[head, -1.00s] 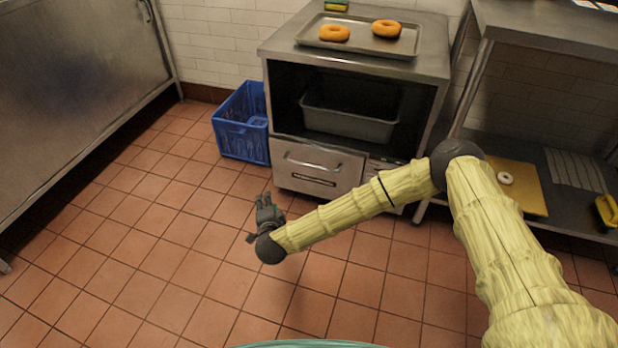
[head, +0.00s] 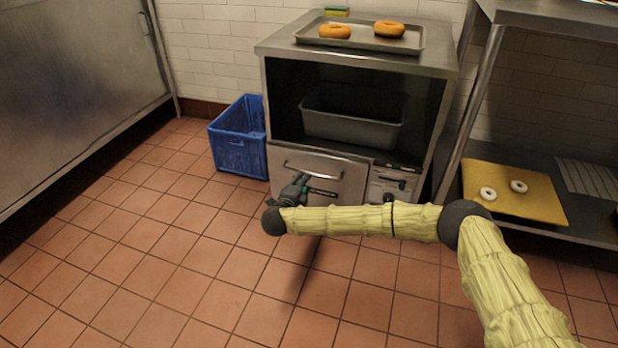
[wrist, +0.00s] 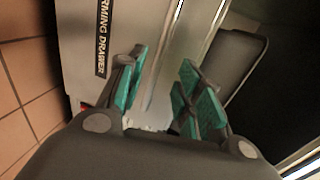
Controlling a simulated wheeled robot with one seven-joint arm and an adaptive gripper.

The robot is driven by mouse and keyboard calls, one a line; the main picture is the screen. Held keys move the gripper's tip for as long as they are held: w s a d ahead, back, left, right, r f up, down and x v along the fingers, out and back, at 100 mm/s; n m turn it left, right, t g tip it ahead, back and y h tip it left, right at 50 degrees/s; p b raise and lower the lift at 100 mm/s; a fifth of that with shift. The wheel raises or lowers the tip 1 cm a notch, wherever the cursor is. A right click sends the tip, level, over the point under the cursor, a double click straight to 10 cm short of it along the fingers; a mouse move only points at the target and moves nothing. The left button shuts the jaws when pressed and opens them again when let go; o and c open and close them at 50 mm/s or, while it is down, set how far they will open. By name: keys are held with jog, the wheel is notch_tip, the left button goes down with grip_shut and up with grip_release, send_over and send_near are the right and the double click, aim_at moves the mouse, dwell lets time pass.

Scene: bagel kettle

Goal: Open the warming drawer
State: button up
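The warming drawer (head: 345,189) is the steel front low in the cabinet, under the dark open cavity. It looks shut. Its bar handle (head: 314,169) runs across the upper part of the front. My gripper (head: 300,184) is in front of the drawer, near the left part of the handle. In the wrist view my gripper (wrist: 160,92) is open, its teal pads apart. The handle (wrist: 166,55) shows as a bright bar running into the gap between the fingers. I cannot tell whether they touch it. The label on the drawer front (wrist: 104,38) is left of the fingers.
A blue crate (head: 238,140) stands on the floor left of the cabinet. A grey pan (head: 350,128) is in the cavity. A tray (head: 360,40) with two bagels is on top. A steel shelf with a yellow board (head: 515,205) stands right. Floor in front is open.

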jog(key=shift+b+x, duration=1.75)
jog(key=shift+x, duration=2.35)
jog(key=shift+a, duration=0.1)
grip_shut()
